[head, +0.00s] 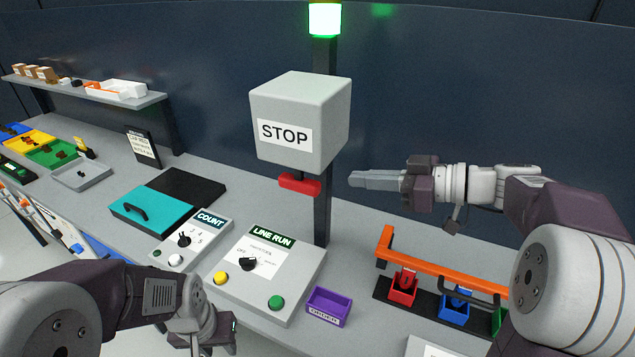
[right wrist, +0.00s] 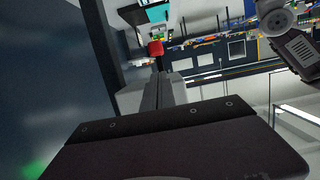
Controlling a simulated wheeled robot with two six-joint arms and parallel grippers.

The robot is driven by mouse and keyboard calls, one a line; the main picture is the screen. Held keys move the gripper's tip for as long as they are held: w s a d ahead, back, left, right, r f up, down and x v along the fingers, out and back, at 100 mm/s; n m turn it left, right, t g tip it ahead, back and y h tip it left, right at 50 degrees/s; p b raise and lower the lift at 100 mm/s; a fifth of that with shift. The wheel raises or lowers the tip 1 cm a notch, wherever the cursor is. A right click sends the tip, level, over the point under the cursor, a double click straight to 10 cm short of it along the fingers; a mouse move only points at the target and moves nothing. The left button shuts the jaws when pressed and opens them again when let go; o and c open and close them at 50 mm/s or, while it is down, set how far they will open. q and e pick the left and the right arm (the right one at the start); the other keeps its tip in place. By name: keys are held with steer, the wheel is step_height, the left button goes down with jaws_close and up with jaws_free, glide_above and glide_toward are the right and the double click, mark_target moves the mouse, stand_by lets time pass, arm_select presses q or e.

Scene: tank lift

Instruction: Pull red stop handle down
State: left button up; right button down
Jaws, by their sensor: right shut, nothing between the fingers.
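The red stop handle (head: 300,184) hangs below the grey box labelled STOP (head: 312,118), which is fixed to a dark post. My right gripper (head: 352,180) is shut and empty. It points left, at about the handle's height, with a visible gap between its tips and the handle. In the right wrist view the red handle (right wrist: 156,49) shows just beyond the shut fingertips (right wrist: 160,75). My left gripper (head: 222,335) is low at the bottom of the head view, partly cut off, and its fingers are not clear.
A green lamp (head: 324,19) is lit above the box. Below stand the LINE RUN panel (head: 262,262), the COUNT panel (head: 196,240) and a purple bin (head: 328,307). An orange rail (head: 440,269) with small coloured locks is at the right.

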steer(key=shift+w+a+r, duration=0.1)
steer(key=shift+a, duration=0.05)
steer(key=p, duration=0.3)
glide_above(317, 197)
steer(key=d, duration=0.1)
steer(key=shift+w+d+f, duration=0.1)
steer(key=shift+w+f, duration=0.1)
steer(key=shift+f, duration=0.8)
steer(key=shift+w+a+f, duration=0.25)
steer(key=shift+w+a, duration=0.1)
steer(key=shift+a, duration=0.15)
step_height(317, 197, down, 5)
steer(key=b, duration=0.7)
steer(key=shift+s+r, duration=0.1)
